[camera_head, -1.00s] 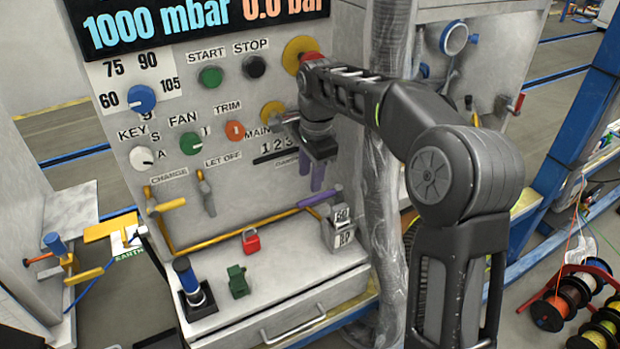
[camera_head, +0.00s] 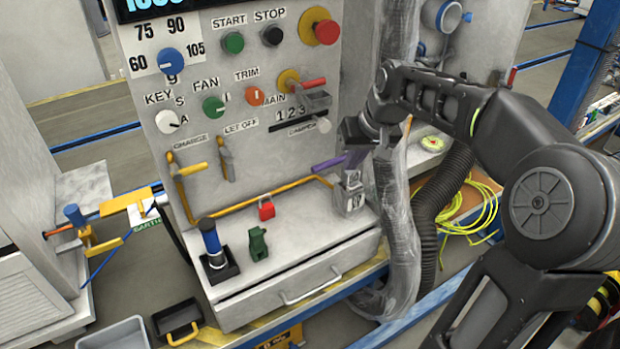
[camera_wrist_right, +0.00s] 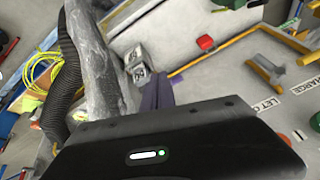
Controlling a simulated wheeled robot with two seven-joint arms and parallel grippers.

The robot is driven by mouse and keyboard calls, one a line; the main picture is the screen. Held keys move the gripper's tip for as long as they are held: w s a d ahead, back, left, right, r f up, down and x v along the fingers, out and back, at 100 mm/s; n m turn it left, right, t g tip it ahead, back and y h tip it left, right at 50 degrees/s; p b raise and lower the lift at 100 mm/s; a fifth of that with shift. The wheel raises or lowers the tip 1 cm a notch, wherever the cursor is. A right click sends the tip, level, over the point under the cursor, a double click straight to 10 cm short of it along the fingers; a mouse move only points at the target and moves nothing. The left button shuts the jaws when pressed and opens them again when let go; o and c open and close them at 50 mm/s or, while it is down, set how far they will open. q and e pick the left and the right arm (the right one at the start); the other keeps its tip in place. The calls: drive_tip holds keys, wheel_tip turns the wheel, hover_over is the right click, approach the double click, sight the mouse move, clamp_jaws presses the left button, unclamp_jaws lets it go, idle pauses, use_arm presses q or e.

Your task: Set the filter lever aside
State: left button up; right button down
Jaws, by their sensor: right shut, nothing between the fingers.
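No lever in view carries a readable filter label. A purple-handled lever (camera_head: 328,164) sticks out at the panel's right side, above a small grey block with number labels (camera_head: 351,195). My right gripper (camera_head: 354,158) is shut and empty by the lever's right end; I cannot tell whether they touch. Its purple fingers (camera_wrist_right: 158,92) also show in the right wrist view, near the number block (camera_wrist_right: 136,66). A yellow-handled lever (camera_head: 190,170) is at the panel's left, under the CHARGE label, and a grey-tan lever (camera_head: 227,165) hangs under LET OFF. My left gripper is out of view.
A plastic-wrapped hose (camera_head: 400,235) stands right of the panel, close to my right arm.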

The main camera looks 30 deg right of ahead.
sight(332, 163)
drive_tip(key=n, duration=0.3)
drive_tip(key=shift+w+f+n, duration=0.1)
drive_tip(key=shift+w+n, duration=0.25)
drive_tip(key=shift+n, duration=0.05)
drive_tip(key=shift+f, duration=0.15)
drive_tip(key=w+f+p, duration=0.1)
drive_tip(key=w+f, duration=0.7)
drive_tip(key=shift+w+p, duration=0.15)
drive_tip(key=shift+p, duration=0.15)
drive_tip(key=shift+f, duration=0.15)
